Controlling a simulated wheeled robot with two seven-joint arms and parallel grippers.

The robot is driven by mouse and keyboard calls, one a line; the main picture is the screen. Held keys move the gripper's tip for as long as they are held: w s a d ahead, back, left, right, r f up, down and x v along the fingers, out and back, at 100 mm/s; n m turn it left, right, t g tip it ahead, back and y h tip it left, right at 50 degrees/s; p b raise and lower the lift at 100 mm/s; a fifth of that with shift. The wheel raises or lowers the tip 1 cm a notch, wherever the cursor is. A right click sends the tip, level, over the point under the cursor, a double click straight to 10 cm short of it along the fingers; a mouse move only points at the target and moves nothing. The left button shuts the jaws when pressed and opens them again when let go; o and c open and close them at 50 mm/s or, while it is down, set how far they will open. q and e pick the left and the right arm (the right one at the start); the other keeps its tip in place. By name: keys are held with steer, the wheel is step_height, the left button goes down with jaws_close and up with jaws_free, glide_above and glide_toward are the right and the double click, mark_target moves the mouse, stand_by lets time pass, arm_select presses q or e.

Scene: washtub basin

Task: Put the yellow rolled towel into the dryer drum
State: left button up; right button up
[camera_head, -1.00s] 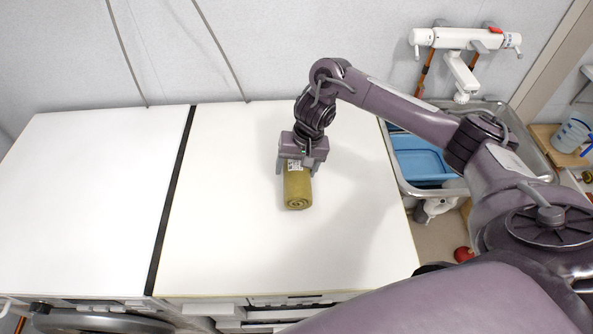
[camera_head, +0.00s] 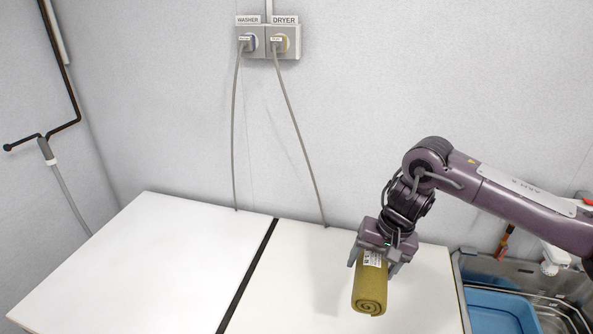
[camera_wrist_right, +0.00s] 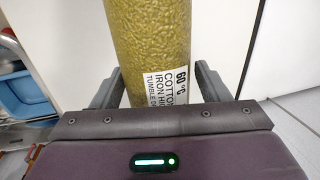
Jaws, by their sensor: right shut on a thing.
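The yellow rolled towel (camera_head: 369,290) is olive-yellow with a white care label. My right gripper (camera_head: 374,265) is shut on one end of it, and its spiral end faces the head camera. It appears held above the white machine top. In the right wrist view the towel (camera_wrist_right: 148,45) sits between the two fingers, its label reading 60 °C, cotton. The dryer drum does not show in either view. My left gripper is not in view.
Two white machine tops (camera_head: 150,255) stand side by side with a dark gap (camera_head: 247,275) between them. Sockets marked washer and dryer (camera_head: 268,42) are on the wall. A blue basin (camera_head: 503,312) sits in the metal sink at right. The left machine top is clear.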

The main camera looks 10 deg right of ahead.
mark_target(365, 298)
steer(key=s+a+f+b, duration=0.1)
steer(key=s+a+f+n+b, duration=0.1)
steer(key=s+f+b, duration=0.1)
steer(key=s+a+f+n+b, duration=0.1)
steer(key=s, duration=0.1)
steer(key=shift+f+b, duration=0.3)
steer(key=shift+b, duration=0.05)
arm_select(q)
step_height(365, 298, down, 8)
steer(key=b, duration=0.3)
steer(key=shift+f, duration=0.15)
arm_select(e)
steer(key=s+a+f+n+g, duration=0.1)
steer(key=s+a+f+n, duration=0.1)
steer(key=s, duration=0.5)
steer(key=shift+a+f+n, duration=0.4)
steer(key=shift+f+n, duration=0.1)
steer(key=shift+f, duration=0.25)
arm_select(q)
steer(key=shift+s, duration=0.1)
arm_select(e)
steer(key=shift+r, duration=0.1)
